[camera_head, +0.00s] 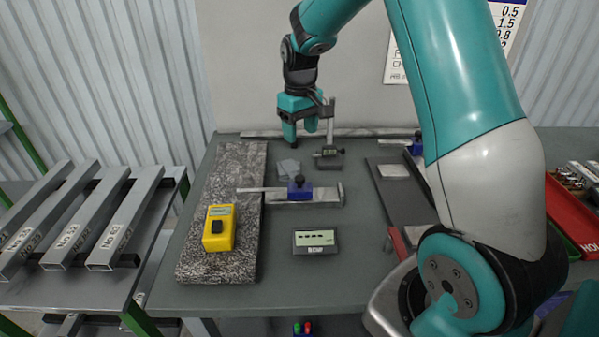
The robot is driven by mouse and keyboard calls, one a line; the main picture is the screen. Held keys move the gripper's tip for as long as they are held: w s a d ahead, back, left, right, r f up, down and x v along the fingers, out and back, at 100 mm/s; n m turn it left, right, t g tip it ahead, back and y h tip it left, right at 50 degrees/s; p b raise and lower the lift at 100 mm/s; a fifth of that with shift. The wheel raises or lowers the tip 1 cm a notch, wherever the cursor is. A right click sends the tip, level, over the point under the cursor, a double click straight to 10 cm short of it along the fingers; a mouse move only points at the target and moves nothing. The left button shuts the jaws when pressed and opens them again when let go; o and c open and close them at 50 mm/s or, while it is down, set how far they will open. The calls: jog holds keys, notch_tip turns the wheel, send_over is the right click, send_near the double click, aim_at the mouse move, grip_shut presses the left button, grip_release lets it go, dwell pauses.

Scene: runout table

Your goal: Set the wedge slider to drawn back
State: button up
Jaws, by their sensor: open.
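A blue block with a black knob (299,187) sits on a grey metal rail (325,196) in the middle of the table; a thin bar sticks out to its left. It looks like the wedge slider, but I cannot tell for sure. A similar blue block with a dark knob (416,146) is at the back right, partly hidden by my arm. My gripper (301,133) points down, open and empty, above the back of the table, behind the middle blue block and apart from it.
A height gauge (329,157) stands close right of my gripper. A granite slab (225,170) with a yellow device (219,229) lies at left. A grey display box (315,241) is in front. A dark plate (405,193) and red tray (575,215) lie right.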

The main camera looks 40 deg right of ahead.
aim_at(300, 177)
notch_tip(300, 177, down, 14)
jog(key=p, duration=0.3)
jog(key=shift+r, duration=0.1)
jog(key=shift+a, duration=0.1)
